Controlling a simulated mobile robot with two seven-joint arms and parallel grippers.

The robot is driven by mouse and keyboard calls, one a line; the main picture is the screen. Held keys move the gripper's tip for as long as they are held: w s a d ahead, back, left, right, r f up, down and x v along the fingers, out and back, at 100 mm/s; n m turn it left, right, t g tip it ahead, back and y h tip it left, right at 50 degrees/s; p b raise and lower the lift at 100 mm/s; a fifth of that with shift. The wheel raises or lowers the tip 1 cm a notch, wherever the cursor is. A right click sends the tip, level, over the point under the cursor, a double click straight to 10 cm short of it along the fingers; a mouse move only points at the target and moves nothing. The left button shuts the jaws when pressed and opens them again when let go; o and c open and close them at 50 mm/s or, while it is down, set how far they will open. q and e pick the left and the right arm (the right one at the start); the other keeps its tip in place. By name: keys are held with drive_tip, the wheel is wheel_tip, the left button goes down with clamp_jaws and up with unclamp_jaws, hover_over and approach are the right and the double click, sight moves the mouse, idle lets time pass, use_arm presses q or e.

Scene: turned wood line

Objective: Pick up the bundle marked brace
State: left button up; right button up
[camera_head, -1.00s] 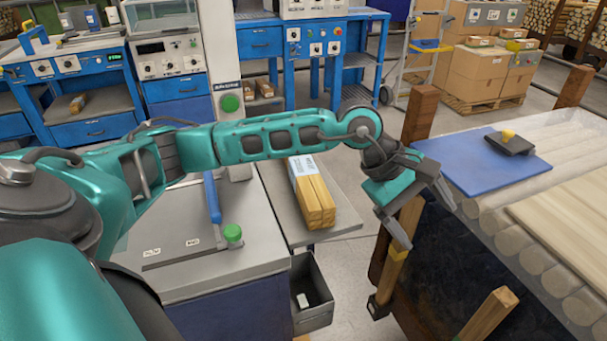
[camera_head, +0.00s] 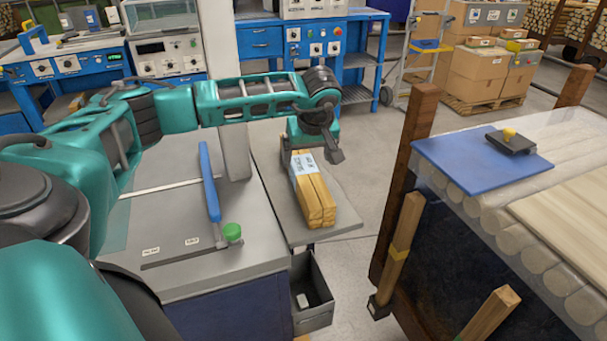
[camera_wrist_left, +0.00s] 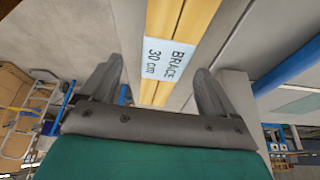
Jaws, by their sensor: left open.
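The bundle marked brace (camera_head: 315,198) is a set of light wooden sticks with a white label band (camera_head: 303,163). It lies on a grey shelf (camera_head: 275,195) beside the grey machine table. In the left wrist view the label (camera_wrist_left: 165,60) reads "BRACE 30 cm". My left gripper (camera_head: 311,157) is open at the bundle's far end. In the left wrist view its two fingers (camera_wrist_left: 158,85) are spread, one on each side of the bundle, with gaps between them and the wood. My right gripper is not in view.
An open grey bin (camera_head: 312,300) hangs below the shelf. A log rack with a blue mat (camera_head: 470,160) and wooden posts stands to the right, across open floor.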

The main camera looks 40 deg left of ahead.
sight(304, 165)
use_arm(q)
drive_tip(key=shift+s+x, duration=0.2)
drive_tip(key=shift+x, duration=1.2)
drive_tip(key=shift+s+x, duration=0.2)
drive_tip(key=shift+x, duration=1.15)
drive_tip(key=shift+c, duration=0.3)
drive_tip(key=c, duration=1.4)
